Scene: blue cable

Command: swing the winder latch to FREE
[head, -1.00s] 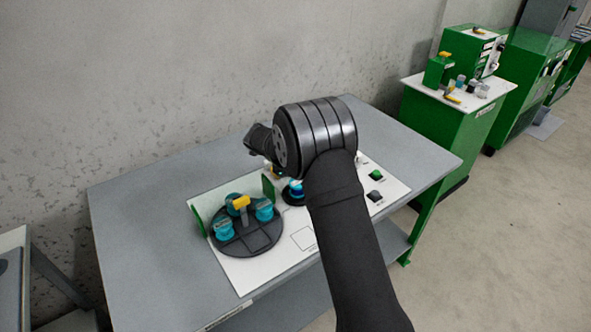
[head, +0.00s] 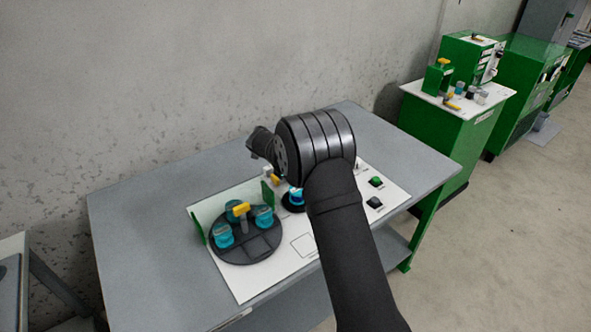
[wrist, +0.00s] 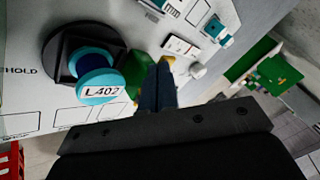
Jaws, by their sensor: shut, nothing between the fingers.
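The winder is a teal spool on a round black base, labelled L402 (wrist: 99,88) in the wrist view. In the head view the spool (head: 296,195) is partly covered by my arm. My gripper (wrist: 165,72) is shut and empty, to the right of the spool in the wrist view and apart from it. A green part (wrist: 137,74) shows between the spool and the fingers, partly hidden by them. I cannot tell which part is the latch or where it points. In the head view my fingers are mostly hidden by my wrist.
A black turntable (head: 247,252) with several teal spools and a yellow-topped post stands left on the white panel (head: 285,268). A green button (head: 376,181) and a black switch (head: 374,202) lie right. White and teal fittings (wrist: 224,38) show beyond my fingers.

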